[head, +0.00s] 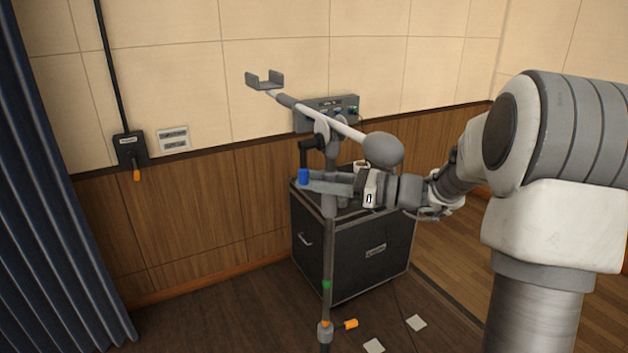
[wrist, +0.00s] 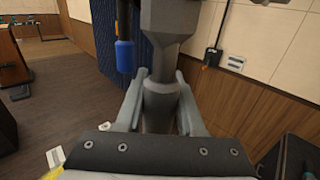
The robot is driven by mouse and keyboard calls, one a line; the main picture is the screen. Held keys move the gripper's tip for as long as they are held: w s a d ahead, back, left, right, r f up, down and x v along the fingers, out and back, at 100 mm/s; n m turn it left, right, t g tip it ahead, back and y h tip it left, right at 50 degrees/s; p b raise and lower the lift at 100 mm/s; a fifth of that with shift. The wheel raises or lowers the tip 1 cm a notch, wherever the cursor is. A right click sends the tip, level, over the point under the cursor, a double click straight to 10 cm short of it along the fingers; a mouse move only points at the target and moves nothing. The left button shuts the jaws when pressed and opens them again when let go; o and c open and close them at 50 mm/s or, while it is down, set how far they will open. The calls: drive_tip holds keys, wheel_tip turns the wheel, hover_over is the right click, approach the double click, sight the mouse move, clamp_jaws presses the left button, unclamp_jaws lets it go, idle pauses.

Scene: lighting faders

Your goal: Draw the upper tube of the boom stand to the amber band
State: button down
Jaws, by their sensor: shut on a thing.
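The boom stand has a grey vertical tube (head: 329,245) with a slanted boom (head: 325,117) on top. My gripper (head: 322,187) is shut on the upper tube, just below the boom's head. In the wrist view its two fingers (wrist: 160,80) lie on either side of the grey upper tube (wrist: 157,115). A black crank with a blue grip (head: 304,176) hangs beside the fingers; the blue grip (wrist: 125,56) also shows in the wrist view.
A black case (head: 350,255) stands behind the stand, with a mug (head: 361,165) on it. A grey control box (head: 340,105) is on the wall. A black switch with an orange lever (head: 131,148) is at left, near a blue curtain (head: 50,200). Pale cards (head: 416,322) lie on the floor.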

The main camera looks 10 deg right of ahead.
drive_tip(key=shift+r, duration=0.2)
drive_tip(key=c, duration=0.8)
unclamp_jaws()
drive_tip(key=shift+o, duration=1.4)
drive_tip(key=shift+f, duration=0.1)
drive_tip(key=b+v, duration=0.1)
drive_tip(key=v, duration=1.6)
drive_tip(key=shift+d+b, duration=0.2)
drive_tip(key=shift+b, duration=0.15)
